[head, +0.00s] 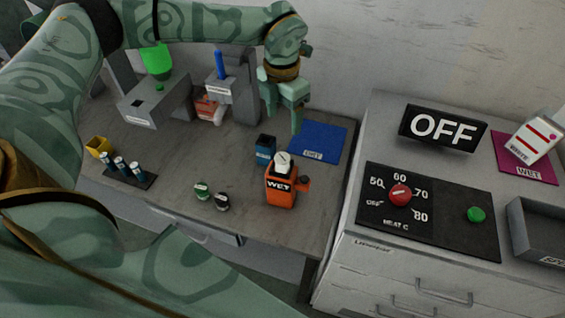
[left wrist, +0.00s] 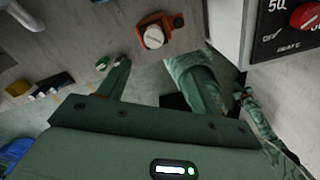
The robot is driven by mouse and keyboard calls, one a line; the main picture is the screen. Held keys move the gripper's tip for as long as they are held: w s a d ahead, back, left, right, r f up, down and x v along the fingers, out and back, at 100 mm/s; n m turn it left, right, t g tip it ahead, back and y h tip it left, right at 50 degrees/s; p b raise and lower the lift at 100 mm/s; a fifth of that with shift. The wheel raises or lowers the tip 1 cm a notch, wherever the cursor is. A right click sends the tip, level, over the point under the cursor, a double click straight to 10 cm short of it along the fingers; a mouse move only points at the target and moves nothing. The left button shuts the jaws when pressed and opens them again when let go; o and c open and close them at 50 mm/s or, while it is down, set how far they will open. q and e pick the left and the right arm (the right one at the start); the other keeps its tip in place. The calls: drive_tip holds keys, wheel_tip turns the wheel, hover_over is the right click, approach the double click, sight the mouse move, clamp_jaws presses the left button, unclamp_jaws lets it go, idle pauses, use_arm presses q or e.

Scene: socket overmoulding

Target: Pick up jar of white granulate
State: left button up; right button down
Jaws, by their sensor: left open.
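A white container with red stripes and a small label that seems to read WHITE (head: 535,138) sits on the magenta mat marked WET (head: 553,170) at the far right of the head view. I cannot tell for sure that it is the jar of granulate. An orange unit marked WET (head: 281,198) with a white round top (head: 283,162) stands on the grey bench; it also shows in the left wrist view (left wrist: 153,24). My left gripper (head: 290,118) is open and empty, fingers down, above the bench behind the orange unit. My right gripper is not in view.
A blue mat (head: 325,140) and a dark blue container (head: 265,149) are near the gripper. Green and black lidded pieces (head: 202,191) lie in front. A white cabinet (head: 400,262) at right carries an OFF sign (head: 442,128), a red knob (head: 400,195) and a grey tray (head: 545,232).

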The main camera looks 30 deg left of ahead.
use_arm(q)
hover_over(282, 157)
drive_tip(key=f, duration=0.9)
drive_tip(key=shift+s+f, duration=0.2)
drive_tip(key=shift+f, duration=0.2)
drive_tip(key=f, duration=0.6)
drive_tip(key=shift+w, duration=0.2)
drive_tip(key=c, duration=1)
drive_tip(key=shift+c, duration=0.2)
